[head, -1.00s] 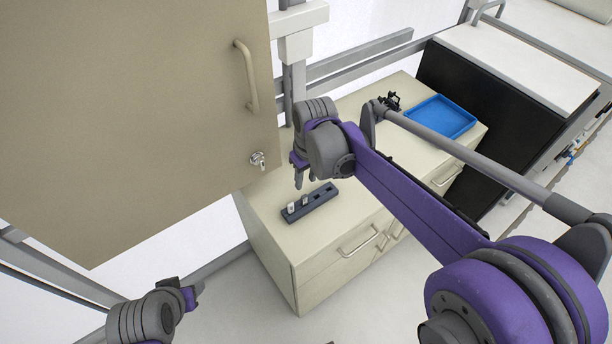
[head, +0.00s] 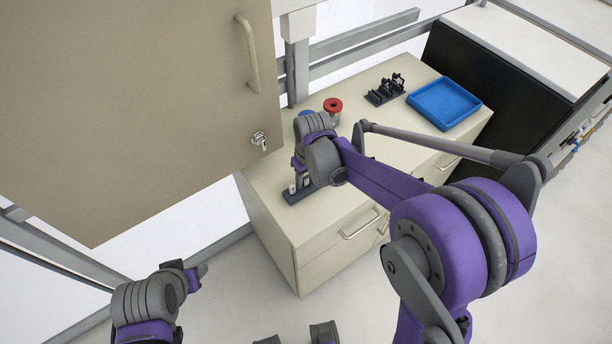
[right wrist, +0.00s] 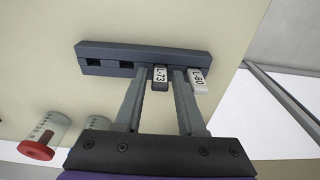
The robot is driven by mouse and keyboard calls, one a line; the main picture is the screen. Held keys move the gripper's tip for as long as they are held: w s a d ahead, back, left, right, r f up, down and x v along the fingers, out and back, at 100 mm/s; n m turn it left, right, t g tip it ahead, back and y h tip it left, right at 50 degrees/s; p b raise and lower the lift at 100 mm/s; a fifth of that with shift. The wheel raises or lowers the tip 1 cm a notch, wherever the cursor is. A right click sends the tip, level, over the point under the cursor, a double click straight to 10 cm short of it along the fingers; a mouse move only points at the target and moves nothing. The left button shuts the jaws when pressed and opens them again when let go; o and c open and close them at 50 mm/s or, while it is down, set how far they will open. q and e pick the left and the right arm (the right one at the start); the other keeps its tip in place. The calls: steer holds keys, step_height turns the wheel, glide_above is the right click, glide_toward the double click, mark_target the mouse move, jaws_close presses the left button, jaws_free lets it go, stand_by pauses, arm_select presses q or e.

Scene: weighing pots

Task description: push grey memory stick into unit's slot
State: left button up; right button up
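The unit is a dark grey bar with a row of slots (head: 290,198), lying on the cream cabinet top. In the right wrist view the unit (right wrist: 195,57) has two empty square slots at its left. The grey memory stick (right wrist: 160,86), labelled L-73, stands at a slot right of them; how deep it sits is unclear. A white stick (right wrist: 197,80), labelled L-80, is at its right. My right gripper (right wrist: 162,72) has its fingers on either side of the grey stick, with a narrow gap visible. My left gripper (head: 203,271) is far from the unit, its fingers unclear.
A red-lidded jar (head: 333,105) and a blue-lidded one (head: 304,113) stand behind my right wrist. A black rack (head: 384,91) and a blue tray (head: 443,104) are farther right. A beige cupboard door (head: 130,110) hangs at left. The cabinet top (head: 375,150) is clear beside the arm.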

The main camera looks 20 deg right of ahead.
mark_target(306, 177)
jaws_close()
arm_select(q)
steer(key=shift+w+r+p, duration=0.2)
steer(key=shift+r+p, duration=0.2)
steer(key=shift+r, duration=0.15)
steer(key=shift+w+r+p, duration=0.15)
steer(key=shift+r+p, duration=0.2)
steer(key=shift+r, duration=0.15)
arm_select(e)
steer(key=shift+r, duration=1.5)
arm_select(q)
steer(key=shift+w+r+p, duration=0.35)
steer(key=shift+r+p, duration=0.25)
steer(key=shift+r, duration=0.25)
arm_select(e)
steer(key=shift+r, duration=1.4)
